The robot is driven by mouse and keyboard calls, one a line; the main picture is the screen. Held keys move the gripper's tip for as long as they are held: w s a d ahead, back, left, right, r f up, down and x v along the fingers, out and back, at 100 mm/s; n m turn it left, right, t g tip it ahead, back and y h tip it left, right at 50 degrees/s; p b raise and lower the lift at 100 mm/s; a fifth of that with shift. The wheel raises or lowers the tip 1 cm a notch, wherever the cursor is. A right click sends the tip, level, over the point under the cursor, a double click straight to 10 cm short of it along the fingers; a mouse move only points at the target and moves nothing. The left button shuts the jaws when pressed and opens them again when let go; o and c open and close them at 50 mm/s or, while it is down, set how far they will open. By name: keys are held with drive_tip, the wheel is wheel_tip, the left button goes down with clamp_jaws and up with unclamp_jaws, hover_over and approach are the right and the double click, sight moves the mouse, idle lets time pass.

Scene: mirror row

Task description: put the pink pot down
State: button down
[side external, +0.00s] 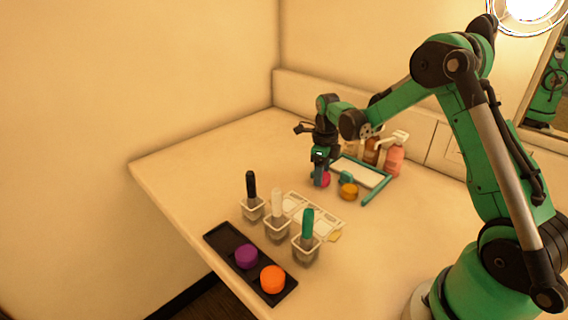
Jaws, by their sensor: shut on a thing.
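The pink pot (326,180) is at the lower end of my gripper (320,174), mostly hidden behind the near finger. My gripper points down and is shut on the pot, near the left corner of a teal-edged frame. I cannot tell whether the pot touches the table. A yellow-orange pot (348,191) sits just right of it, inside or at the near edge of the frame. A purple pot (246,256) and an orange pot (272,279) sit in a black tray (222,239) at the front.
Clear holders carry a black-handled (251,186), a white-handled (277,203) and a teal-handled tool (307,224). A pale palette (318,213) lies behind them. The teal-edged frame (375,193) lies before pump bottles (394,158). The table's left side (190,165) is clear.

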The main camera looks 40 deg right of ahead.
drive_tip(key=shift+f, duration=0.15)
drive_tip(key=shift+c, duration=1.5)
unclamp_jaws()
wheel_tip(320, 180, up, 12)
drive_tip(key=s+a+n+t, duration=0.3)
drive_tip(key=s+a+n, duration=0.2)
drive_tip(key=n, duration=1.1)
drive_tip(key=s+a+r+n+t, duration=0.1)
drive_tip(key=s+a+n+t, duration=0.3)
drive_tip(key=a+n, duration=0.6)
drive_tip(key=s+n, duration=0.1)
drive_tip(key=n, duration=0.5)
